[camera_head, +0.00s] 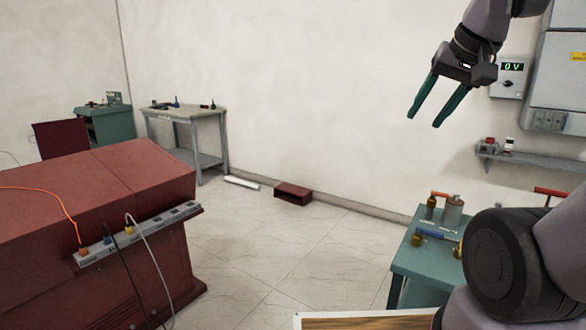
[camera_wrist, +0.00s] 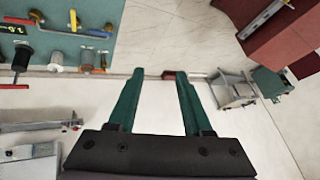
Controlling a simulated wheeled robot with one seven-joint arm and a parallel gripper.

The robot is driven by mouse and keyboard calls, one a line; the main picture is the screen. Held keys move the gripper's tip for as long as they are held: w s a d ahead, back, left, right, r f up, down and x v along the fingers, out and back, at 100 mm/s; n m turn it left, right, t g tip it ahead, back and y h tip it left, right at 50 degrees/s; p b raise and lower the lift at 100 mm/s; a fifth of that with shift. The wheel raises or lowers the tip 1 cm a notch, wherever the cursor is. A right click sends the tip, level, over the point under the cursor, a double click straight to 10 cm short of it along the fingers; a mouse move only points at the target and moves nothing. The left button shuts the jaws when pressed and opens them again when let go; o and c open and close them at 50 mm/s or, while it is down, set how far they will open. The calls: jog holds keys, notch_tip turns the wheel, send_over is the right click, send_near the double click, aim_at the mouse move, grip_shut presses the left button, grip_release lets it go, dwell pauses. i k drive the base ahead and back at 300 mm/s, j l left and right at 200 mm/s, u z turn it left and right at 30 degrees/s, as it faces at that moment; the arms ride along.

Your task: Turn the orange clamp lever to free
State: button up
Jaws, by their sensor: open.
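My gripper (camera_head: 427,118) hangs high in front of the wall, above and apart from the teal table. Its two green fingers are spread with nothing between them, as the wrist view also shows (camera_wrist: 160,74). A small orange lever (camera_head: 440,194) shows on the far side of the teal table, by a grey cylinder (camera_head: 453,211) and a brass piece (camera_head: 432,202). I cannot tell for sure that it is the clamp lever, or its setting. My arm hides part of the table in the head view.
The teal table (camera_head: 424,262) also bears a blue-handled tool (camera_head: 433,234). A wall shelf (camera_head: 530,158) and a panel reading 0 V (camera_head: 511,75) are at right. A large red cabinet (camera_head: 100,190) with a power strip (camera_head: 140,235) stands left.

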aim_at(433, 193)
jog(key=z, duration=0.7)
